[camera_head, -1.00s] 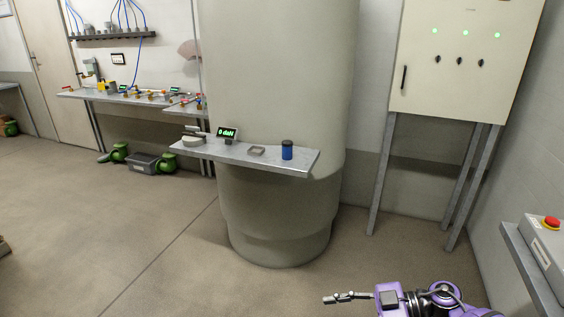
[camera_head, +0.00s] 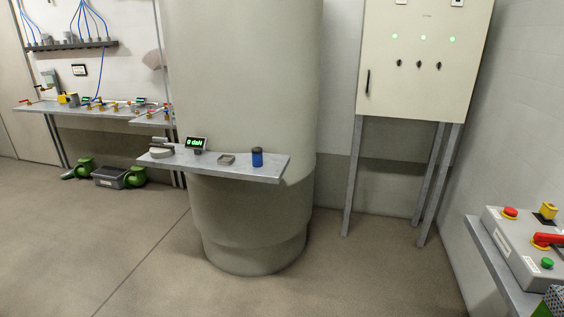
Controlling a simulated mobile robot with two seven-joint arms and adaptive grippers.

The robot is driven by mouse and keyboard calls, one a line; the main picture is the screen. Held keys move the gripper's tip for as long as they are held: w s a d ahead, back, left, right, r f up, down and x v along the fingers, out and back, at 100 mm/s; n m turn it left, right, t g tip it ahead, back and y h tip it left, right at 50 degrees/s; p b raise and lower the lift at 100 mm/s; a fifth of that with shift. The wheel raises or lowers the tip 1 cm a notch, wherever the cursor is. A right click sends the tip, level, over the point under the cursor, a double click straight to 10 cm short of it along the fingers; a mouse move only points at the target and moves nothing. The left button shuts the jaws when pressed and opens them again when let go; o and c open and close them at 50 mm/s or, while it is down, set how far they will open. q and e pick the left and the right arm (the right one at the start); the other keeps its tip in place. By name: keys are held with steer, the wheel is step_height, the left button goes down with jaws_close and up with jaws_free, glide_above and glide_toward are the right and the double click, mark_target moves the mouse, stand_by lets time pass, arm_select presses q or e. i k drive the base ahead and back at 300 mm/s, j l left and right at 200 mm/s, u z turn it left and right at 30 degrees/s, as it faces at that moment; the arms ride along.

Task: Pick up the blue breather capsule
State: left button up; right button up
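The blue breather capsule (camera_head: 257,158) is a small upright blue cylinder with a dark top. It stands near the right end of a narrow grey shelf (camera_head: 225,170) in front of a large round column. Neither of my grippers shows in the head view now, and nothing is touching the capsule.
On the same shelf are a small grey tray (camera_head: 227,160), a green-lit display (camera_head: 196,143) and a round grey device (camera_head: 161,151). A cabinet on legs (camera_head: 424,60) stands right of the column. A control panel (camera_head: 520,245) is at the right edge. The floor before the shelf is clear.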

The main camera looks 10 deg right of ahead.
mark_target(256, 153)
steer(key=i+j+z, duration=0.1)
steer(key=i+z, duration=0.4)
steer(key=i+j+z, duration=0.2)
steer(key=i+z, duration=0.15)
steer(key=z, duration=0.15)
